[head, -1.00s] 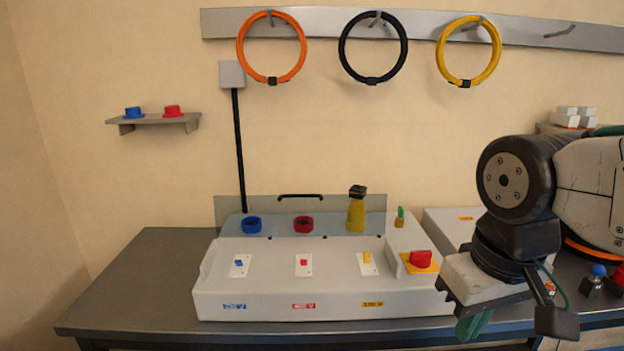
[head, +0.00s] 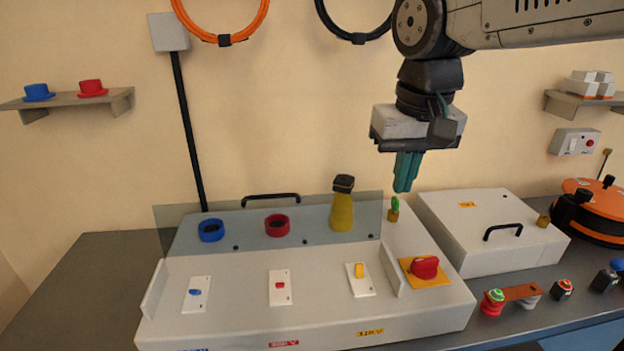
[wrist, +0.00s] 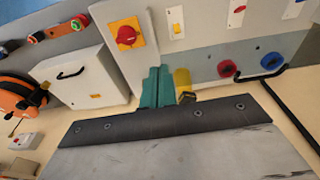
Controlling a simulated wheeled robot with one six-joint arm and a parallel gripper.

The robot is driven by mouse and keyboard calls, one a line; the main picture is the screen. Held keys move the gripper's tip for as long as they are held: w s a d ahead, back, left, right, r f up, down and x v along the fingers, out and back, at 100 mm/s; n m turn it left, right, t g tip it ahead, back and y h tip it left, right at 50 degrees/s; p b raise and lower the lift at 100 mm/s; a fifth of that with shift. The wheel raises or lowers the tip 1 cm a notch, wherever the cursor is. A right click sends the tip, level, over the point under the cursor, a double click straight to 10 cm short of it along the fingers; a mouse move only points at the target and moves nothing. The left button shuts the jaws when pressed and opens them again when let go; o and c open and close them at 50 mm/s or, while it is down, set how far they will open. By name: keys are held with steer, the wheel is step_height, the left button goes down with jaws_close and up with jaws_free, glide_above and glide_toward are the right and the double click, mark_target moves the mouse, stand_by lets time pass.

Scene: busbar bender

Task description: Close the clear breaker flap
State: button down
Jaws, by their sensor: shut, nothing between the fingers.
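The clear breaker flap (head: 172,238) is a see-through panel standing raised at the back of the grey breaker box (head: 230,310), with a black handle (head: 271,197) on its top edge. Through it show a blue ring, a red ring and a yellow plug. In front of it lie the blue, red and yellow breaker switches (head: 280,286), uncovered. My gripper (head: 405,185), with teal fingers, is shut and empty. It hangs pointing down above the box's back right, to the right of the flap and apart from it. The wrist view shows the black handle (wrist: 286,105) at right.
A red rotary knob (head: 425,267) on a yellow plate sits at the box's right. A small green-topped brass padlock-like piece (head: 393,210) stands below my fingers. A grey lidded case (head: 480,225) and an orange reel (head: 590,210) are further right. The table's left is clear.

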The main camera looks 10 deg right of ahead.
steer(key=w+a+r, duration=0.3)
steer(key=w+a, duration=0.9)
steer(key=w, duration=0.1)
step_height(320, 180, down, 9)
steer(key=s, duration=0.2)
steer(key=shift+a, duration=0.35)
steer(key=shift+s+t, duration=0.2)
steer(key=shift+t, duration=0.1)
